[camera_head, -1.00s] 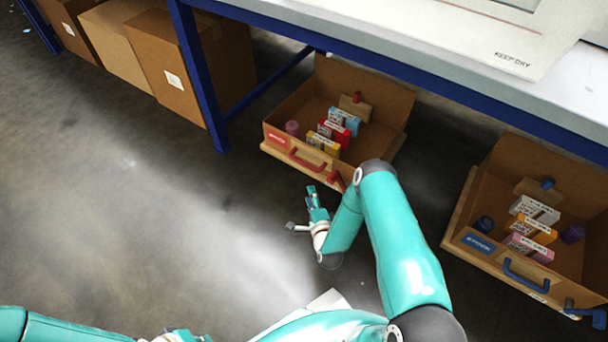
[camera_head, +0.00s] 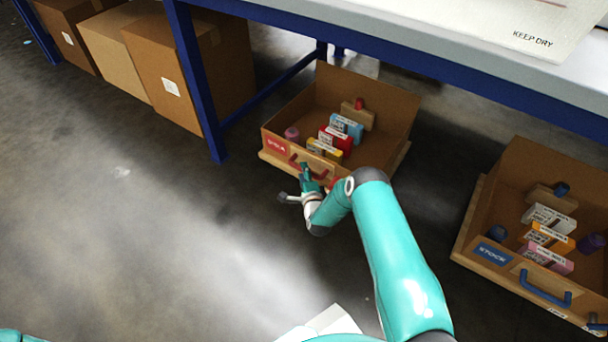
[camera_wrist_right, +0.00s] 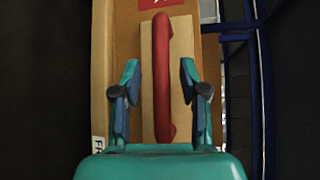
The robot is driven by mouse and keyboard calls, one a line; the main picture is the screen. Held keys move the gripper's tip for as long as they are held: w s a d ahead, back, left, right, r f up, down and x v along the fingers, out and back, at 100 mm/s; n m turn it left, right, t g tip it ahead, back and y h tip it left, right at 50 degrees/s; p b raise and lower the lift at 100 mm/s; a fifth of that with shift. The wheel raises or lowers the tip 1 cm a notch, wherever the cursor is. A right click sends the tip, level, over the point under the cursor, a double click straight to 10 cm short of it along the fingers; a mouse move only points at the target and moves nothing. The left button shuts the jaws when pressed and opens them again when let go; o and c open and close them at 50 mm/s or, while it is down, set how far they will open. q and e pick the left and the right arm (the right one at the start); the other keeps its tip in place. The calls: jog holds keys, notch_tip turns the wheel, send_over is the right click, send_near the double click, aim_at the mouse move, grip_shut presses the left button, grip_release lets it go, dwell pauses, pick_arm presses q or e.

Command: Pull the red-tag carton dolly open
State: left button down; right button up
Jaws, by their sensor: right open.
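The red-tag carton dolly (camera_head: 272,157) stands on the floor under the bench, with a red tag (camera_head: 277,147) on its front. Its red handle shows in the right wrist view (camera_wrist_right: 162,80), upright in that picture on a pale wood block. My right gripper (camera_head: 305,172) is at the front of this dolly. In the right wrist view my right gripper (camera_wrist_right: 161,88) is open, one finger on each side of the handle, with gaps between. Whether the fingertips reach past the handle's depth is unclear. In the head view the gripper and forearm hide part of the handle. My left gripper is out of view.
A blue-tag carton dolly (camera_head: 478,256) with a blue handle (camera_head: 541,290) stands at the right. The blue bench leg (camera_head: 196,90) is left of the red-tag dolly. Closed cartons (camera_head: 165,75) stand at the back left. The floor in front is clear.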

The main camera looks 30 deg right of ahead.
jog(key=shift+x, duration=0.85)
grip_shut()
